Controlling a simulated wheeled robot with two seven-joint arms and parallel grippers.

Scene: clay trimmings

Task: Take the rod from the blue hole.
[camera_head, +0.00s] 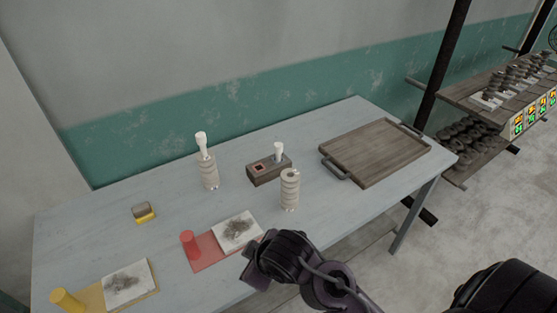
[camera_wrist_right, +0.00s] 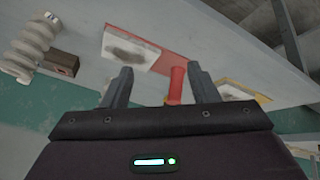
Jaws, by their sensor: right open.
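A dark wooden block (camera_head: 266,172) stands near the middle of the table, with a red-rimmed hole in its left part. A white rod (camera_head: 279,149) stands upright in its right part; the colour of that hole is hidden. The block (camera_wrist_right: 60,64) also shows at the left of the right wrist view. My right gripper (camera_wrist_right: 160,82) is open and empty, at the table's front edge in the head view (camera_head: 254,270), away from the block. My left gripper is out of view.
Another ribbed column (camera_head: 289,189) stands just in front of the block. A wooden tray (camera_head: 368,150) lies to the right. A red cylinder (camera_head: 189,244), a yellow cylinder (camera_head: 66,299), smudged white sheets (camera_head: 237,231) and a small sponge-like block (camera_head: 143,212) lie at the front and left.

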